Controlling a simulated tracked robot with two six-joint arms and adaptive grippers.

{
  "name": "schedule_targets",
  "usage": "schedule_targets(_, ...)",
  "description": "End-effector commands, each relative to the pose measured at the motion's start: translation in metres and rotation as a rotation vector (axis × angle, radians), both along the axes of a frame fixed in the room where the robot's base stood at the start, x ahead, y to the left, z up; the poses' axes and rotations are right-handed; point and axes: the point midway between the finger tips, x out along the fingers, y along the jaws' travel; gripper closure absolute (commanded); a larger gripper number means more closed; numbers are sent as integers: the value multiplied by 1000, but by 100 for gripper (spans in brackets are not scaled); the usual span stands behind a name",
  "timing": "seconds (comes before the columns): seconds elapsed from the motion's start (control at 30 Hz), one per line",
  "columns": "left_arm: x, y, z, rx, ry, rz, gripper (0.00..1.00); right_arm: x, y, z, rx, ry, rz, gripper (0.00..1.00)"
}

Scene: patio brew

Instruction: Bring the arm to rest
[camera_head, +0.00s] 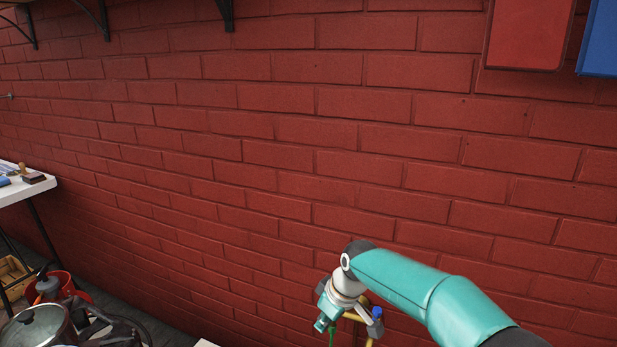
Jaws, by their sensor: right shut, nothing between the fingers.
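My right arm, teal with a dark wrist joint, comes in from the lower right. My right gripper (326,318) hangs at the wrist end near the bottom edge, in front of the brick wall. It is small in view and partly turned away; it is shut with nothing held. My left gripper is not in view.
A red brick wall (250,150) fills most of the view. A white table (42,188) with small items stands at the left. A lidded metal pot (38,328) and a red container (62,281) are at the lower left. Red (528,35) and blue (602,40) panels hang upper right.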

Motion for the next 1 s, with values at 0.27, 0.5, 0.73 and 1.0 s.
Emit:
schedule_targets(0.27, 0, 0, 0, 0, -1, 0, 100, -2, -48, -41, -13, 84, -75, 100)
schedule_targets(0.5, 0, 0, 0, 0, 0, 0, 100, -42, -78, -104, -24, 235, -110, 100)
schedule_targets(0.73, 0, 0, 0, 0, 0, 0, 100, -126, -100, -197, 11, 423, -224, 100)
schedule_targets(1.0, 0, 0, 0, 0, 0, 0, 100, -275, -95, -277, 96, 598, -537, 100)
